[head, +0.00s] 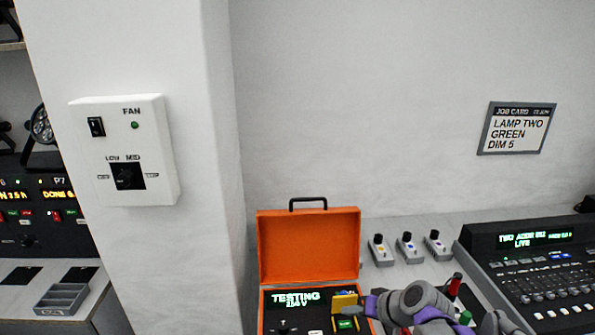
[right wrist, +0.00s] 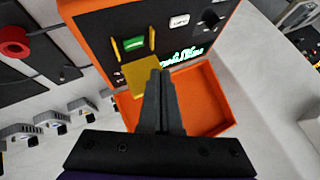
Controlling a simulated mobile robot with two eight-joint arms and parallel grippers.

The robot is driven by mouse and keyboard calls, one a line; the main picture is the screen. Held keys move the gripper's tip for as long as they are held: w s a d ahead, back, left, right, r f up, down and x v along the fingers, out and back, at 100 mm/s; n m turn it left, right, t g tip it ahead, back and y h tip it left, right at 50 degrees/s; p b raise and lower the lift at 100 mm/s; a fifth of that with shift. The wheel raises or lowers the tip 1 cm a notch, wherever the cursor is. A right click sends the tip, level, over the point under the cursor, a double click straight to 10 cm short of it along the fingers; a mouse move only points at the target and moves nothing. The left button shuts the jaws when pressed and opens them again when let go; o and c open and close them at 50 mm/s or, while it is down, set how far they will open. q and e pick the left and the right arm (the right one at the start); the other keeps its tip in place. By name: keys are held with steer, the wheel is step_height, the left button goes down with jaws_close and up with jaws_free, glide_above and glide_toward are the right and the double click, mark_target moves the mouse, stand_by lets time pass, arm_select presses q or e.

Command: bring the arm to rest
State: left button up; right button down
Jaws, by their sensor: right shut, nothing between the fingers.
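My right arm comes in at the bottom of the head view, grey with purple bands. In the right wrist view the two dark fingers (right wrist: 162,76) lie together, shut and empty. They point at the case (right wrist: 222,92), overlapping the yellow block (right wrist: 140,76) in the picture. I cannot tell whether they touch it. My left gripper is not in view.
The case display (head: 298,299) reads "TESTING". Several small grey units (head: 409,247) stand behind the arm. A lighting console (head: 530,265) is at the right. A fan control box (head: 125,150) and a job card (head: 517,128) hang on the walls. The air above the case is clear.

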steer(key=s+d+f+h+p, duration=0.1)
steer(key=s+f+h+p, duration=0.1)
steer(key=s, duration=1)
steer(key=s+d+f+n+g+h+p, duration=0.1)
steer(key=s+h, duration=0.2)
steer(key=s, duration=0.9)
steer(key=shift+d+f+g+p, duration=0.3)
steer(key=shift+f+p, duration=0.05)
stand_by(1.0)
